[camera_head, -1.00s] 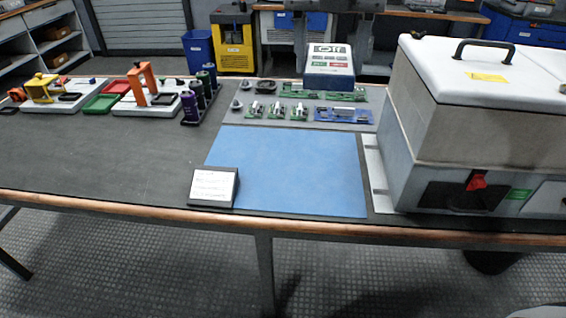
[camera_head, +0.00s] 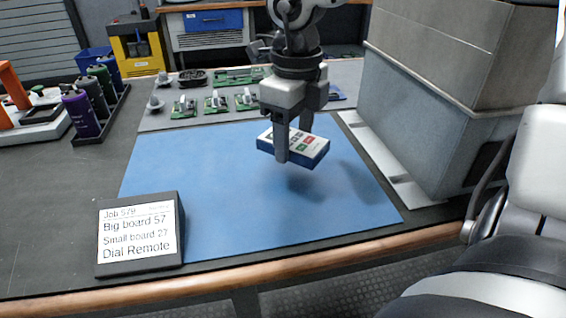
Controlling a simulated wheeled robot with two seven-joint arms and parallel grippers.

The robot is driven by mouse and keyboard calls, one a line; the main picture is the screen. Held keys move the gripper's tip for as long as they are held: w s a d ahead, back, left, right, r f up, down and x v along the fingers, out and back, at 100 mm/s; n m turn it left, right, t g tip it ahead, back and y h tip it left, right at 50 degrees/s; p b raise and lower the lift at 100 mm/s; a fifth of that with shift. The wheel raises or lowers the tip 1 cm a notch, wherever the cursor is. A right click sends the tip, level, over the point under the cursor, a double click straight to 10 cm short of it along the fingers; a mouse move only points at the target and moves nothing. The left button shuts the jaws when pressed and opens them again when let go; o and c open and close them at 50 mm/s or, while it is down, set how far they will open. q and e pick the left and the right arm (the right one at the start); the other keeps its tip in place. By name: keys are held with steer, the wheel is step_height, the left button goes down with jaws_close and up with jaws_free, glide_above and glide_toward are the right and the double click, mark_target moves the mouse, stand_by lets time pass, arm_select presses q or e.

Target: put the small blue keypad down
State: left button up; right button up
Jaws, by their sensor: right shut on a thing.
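The small blue keypad (camera_head: 309,148) has blue sides and a pale face with red and green keys. My right gripper (camera_head: 292,150) is shut on it and holds it, tilted, above the blue mat (camera_head: 200,165). A dark shadow lies on the mat below it, and the keypad appears clear of the mat. The gripper's fingers hide part of its face. My left gripper is not in view.
A job sign (camera_head: 138,236) stands at the mat's front left corner. Small green boards (camera_head: 215,104) line the back. A large grey case (camera_head: 425,120) stands to the right. Dark bottles (camera_head: 80,113) stand in a rack at left. Much of the mat is bare.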

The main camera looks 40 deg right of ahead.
mark_target(293, 172)
step_height(293, 172, down, 4)
steer(key=shift+b, duration=0.55)
steer(key=shift+f, duration=0.3)
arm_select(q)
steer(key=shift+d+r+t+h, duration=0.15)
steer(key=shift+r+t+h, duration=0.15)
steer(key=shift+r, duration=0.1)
arm_select(e)
steer(key=shift+f+b, duration=0.2)
steer(key=shift+b, duration=0.1)
steer(key=o, duration=0.9)
steer(key=shift+r, duration=0.1)
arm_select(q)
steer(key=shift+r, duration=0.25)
arm_select(e)
steer(key=shift+o, duration=0.7)
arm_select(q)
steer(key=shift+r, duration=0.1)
arm_select(e)
steer(key=shift+r, duration=0.1)
